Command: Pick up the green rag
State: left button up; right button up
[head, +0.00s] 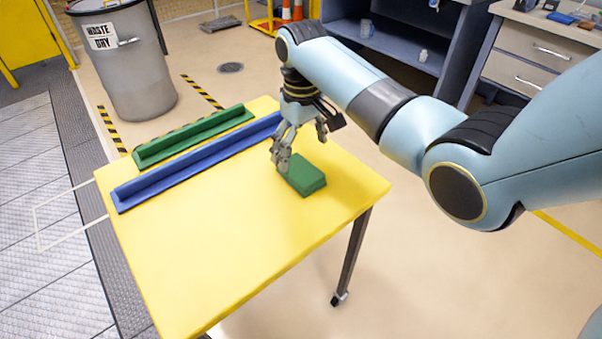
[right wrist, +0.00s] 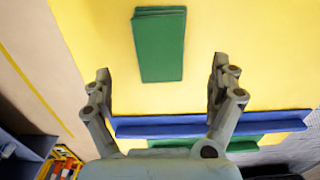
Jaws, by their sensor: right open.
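The green rag (head: 305,177) is a folded flat block on the yellow table (head: 220,250), near its right side. My right gripper (head: 300,150) is above the table at the rag's far end, and one finger overlaps the rag in the head view. In the right wrist view the rag (right wrist: 160,45) lies ahead of the fingertips, between their lines. The right gripper (right wrist: 160,80) is open with nothing between its fingers. Whether it touches the rag cannot be told. My left gripper is not in view.
A blue rail (head: 195,163) and a green rail (head: 195,135) lie along the table's far left edge. A grey bin (head: 125,70) marked "WASTE DRY" stands beyond. Blue shelving (head: 400,45) and drawers (head: 535,55) stand behind. The table's near part is clear.

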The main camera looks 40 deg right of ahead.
aim_at(303, 171)
notch_tip(303, 171, down, 6)
jog(key=shift+s+f, duration=0.1)
jog(key=shift+f, duration=0.05)
dwell(0.3)
jog(key=c, duration=1.3)
notch_tip(303, 171, up, 5)
jog(key=shift+d+f, duration=0.1)
jog(key=shift+f, duration=0.1)
jog(key=s+d+r, duration=0.2)
jog(key=d, duration=0.1)
jog(key=s+d+r, duration=0.1)
jog(key=d+r, duration=0.1)
jog(key=d, duration=0.1)
jog(key=s+d+r, duration=0.2)
jog(key=d, duration=0.2)
jog(key=shift+s+r+p, duration=0.25)
jog(key=shift+s+p, duration=0.05)
jog(key=shift+p, duration=0.05)
